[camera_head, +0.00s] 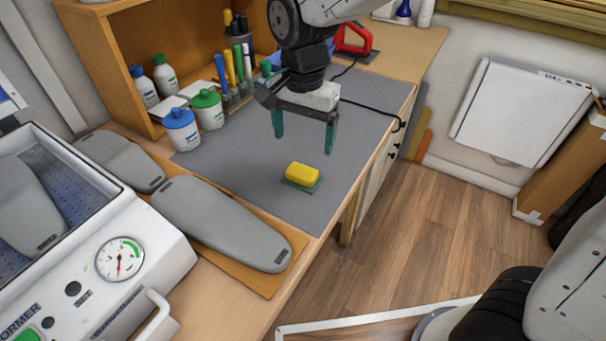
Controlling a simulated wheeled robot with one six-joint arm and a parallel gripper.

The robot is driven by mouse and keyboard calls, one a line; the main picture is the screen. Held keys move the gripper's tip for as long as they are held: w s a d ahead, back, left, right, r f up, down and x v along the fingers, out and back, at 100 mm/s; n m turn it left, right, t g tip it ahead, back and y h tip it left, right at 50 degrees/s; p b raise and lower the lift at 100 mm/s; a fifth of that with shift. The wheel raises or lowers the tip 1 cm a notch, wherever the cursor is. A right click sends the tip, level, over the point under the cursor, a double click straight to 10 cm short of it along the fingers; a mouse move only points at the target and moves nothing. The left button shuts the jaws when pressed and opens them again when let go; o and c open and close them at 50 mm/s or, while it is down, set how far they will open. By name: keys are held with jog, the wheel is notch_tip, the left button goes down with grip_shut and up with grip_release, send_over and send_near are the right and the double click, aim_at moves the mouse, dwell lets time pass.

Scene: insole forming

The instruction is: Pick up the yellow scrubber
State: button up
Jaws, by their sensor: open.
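The yellow scrubber (302,173) is a small yellow block with a green base. It lies on the grey mat (240,180) near the front edge of the bench. My gripper (304,142) hangs from above, over the mat, with its two green fingers spread apart and nothing between them. In the picture its fingertips are above the scrubber and apart from it. How high they are over the mat is hard to tell.
Grey insole shapes (220,222) lie on a board left of the mat. White bottles with blue and green lids (182,130), pens (230,68) and a wooden shelf (100,50) stand behind. A white forming machine (140,250) is at left. The mat around the scrubber is clear.

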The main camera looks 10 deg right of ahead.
aim_at(302, 170)
notch_tip(302, 170, down, 8)
jog(key=shift+a+f, duration=0.1)
jog(key=shift+f, duration=0.15)
jog(key=c, duration=1.1)
